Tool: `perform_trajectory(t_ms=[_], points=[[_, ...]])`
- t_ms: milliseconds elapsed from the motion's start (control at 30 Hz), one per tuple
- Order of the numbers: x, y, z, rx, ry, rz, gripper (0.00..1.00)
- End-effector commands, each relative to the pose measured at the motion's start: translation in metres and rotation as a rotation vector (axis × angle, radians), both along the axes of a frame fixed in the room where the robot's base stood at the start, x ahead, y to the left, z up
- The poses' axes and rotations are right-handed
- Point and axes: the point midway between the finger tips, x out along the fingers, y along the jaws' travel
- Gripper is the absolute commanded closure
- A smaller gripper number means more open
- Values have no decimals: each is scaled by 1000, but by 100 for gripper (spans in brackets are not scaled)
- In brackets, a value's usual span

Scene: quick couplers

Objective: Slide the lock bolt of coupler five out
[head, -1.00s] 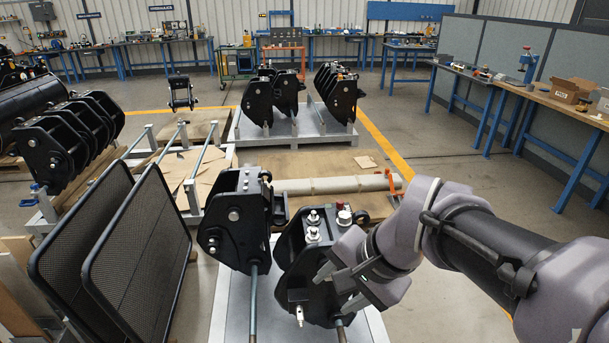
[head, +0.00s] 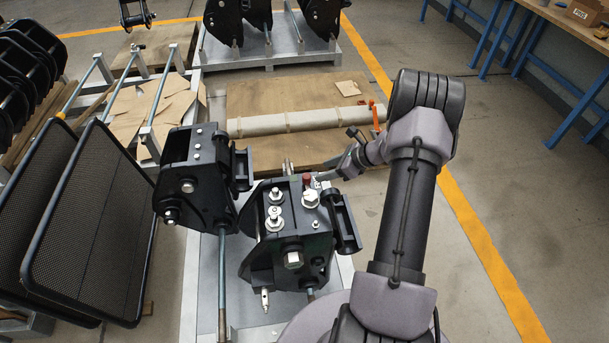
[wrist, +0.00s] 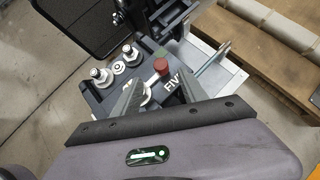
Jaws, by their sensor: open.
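I cannot tell for sure which part is the lock bolt. My gripper (head: 345,168) is open above the top's far right corner. In the wrist view its fingers (wrist: 156,80) stand either side of a silver knob (wrist: 146,92), partly hidden, with the red knob (wrist: 160,66) just beyond; contact is unclear.
A second black coupler (head: 195,175) stands close on the left, with mesh panels (head: 95,225) further left. Beyond lies a pallet with a pale tube (head: 300,121) and an orange clamp (head: 378,116). The floor on the right is open around a yellow line.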

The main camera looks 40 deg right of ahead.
Motion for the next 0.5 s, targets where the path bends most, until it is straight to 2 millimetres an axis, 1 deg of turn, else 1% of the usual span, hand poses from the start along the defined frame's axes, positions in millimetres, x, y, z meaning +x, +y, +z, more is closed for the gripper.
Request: perform_trajectory(t_ms=[33,200,300,500], points=[[8,6,-14,1,1,3,50],[34,21,-42,0,0,3,50],[45,28,-54,0,1,4,50],[57,34,-66,-1,1,4,50]])
